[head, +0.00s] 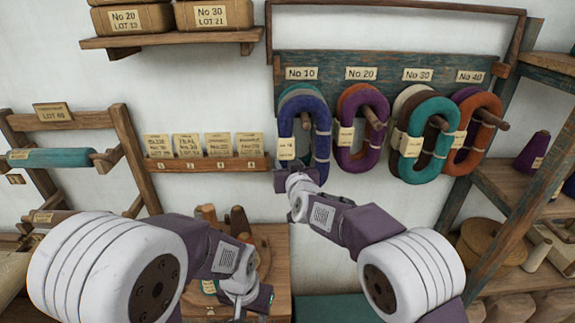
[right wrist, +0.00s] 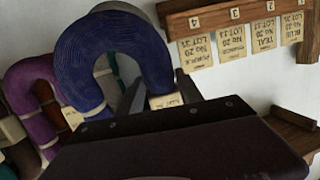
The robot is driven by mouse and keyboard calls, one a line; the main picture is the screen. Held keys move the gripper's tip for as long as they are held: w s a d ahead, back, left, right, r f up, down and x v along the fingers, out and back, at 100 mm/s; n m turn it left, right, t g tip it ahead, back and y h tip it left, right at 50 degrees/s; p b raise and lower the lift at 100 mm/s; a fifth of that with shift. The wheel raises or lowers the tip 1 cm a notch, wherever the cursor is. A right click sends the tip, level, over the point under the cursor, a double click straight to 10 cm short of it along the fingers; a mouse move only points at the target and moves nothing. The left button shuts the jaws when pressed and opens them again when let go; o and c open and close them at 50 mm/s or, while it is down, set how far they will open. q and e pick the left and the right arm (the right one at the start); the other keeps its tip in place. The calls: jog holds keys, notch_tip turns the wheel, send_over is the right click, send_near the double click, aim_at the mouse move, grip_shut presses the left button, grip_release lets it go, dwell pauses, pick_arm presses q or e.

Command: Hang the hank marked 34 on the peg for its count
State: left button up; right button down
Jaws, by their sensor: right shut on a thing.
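A peg board (head: 340,62) on the wall has pegs labelled No 10, No 20, No 30 and No 40. A blue-violet hank (head: 321,150) hangs below the No 10 label, with other yarn behind its top; its small tag (head: 287,148) is too small to read. My right gripper (head: 284,180) is at this hank's lower left and shut on it. In the right wrist view the blue hank (right wrist: 115,38) rises beyond the gripper (right wrist: 165,115), whose body hides its lower part. My left gripper (head: 245,302) is low, over the wooden stand, apart from the hanks; its jaws are unclear.
Purple-orange (head: 344,150), teal (head: 443,150) and orange-purple (head: 489,130) hanks hang close by on the right. A card rack (head: 207,163) is to the left, boxes (head: 132,18) on a shelf above. A slanted wooden post (head: 520,215) stands at right.

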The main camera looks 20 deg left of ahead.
jog(key=shift+s+f, duration=0.1)
jog(key=shift+f, duration=0.5)
jog(key=c, duration=0.8)
grip_release()
jog(key=shift+o, duration=0.5)
jog(key=shift+a+r, duration=0.15)
